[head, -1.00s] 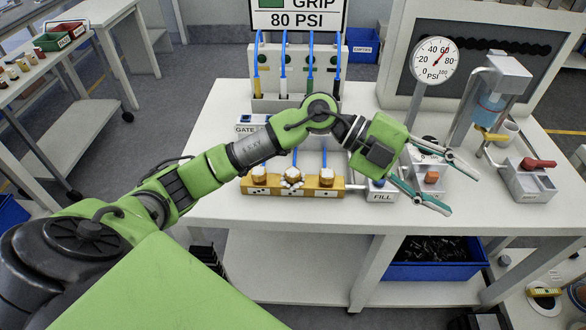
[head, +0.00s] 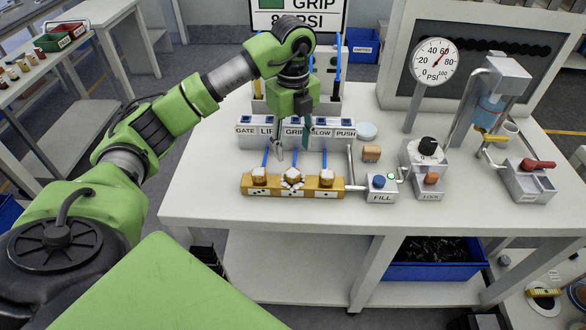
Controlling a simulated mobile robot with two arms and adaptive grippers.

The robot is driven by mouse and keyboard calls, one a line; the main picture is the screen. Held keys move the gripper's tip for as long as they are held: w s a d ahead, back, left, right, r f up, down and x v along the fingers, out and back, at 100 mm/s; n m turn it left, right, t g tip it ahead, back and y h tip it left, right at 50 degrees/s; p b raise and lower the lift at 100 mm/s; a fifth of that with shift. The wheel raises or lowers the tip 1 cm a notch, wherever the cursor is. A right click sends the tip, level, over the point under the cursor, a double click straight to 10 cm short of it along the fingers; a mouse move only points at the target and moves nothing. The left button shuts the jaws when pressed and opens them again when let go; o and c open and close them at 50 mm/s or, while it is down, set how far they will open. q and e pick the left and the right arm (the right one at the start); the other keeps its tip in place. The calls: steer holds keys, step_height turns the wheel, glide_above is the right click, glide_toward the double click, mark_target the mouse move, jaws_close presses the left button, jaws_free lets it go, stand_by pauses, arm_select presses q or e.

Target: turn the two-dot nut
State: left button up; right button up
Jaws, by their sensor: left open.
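A brass manifold (head: 275,191) lies at the front of the white table, with three pale nuts on it and a blue tube rising at each. Its front plates seem to show three dots at left, two in the middle and one at right. The middle, two-dot nut (head: 292,175) has white lobes around its base. My left gripper (head: 292,150) is open and points down, just above and behind the middle nut. Its fingers are apart, near the middle blue tube, and do not appear to touch the nut. My right gripper is not in view.
Behind the gripper is a row of labelled switches (head: 257,131), partly hidden.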

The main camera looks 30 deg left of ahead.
mark_target(293, 173)
arm_select(q)
step_height(293, 173, down, 9)
steer(key=shift+f+p, duration=0.1)
steer(key=shift+p, duration=0.8)
steer(key=c, duration=1.1)
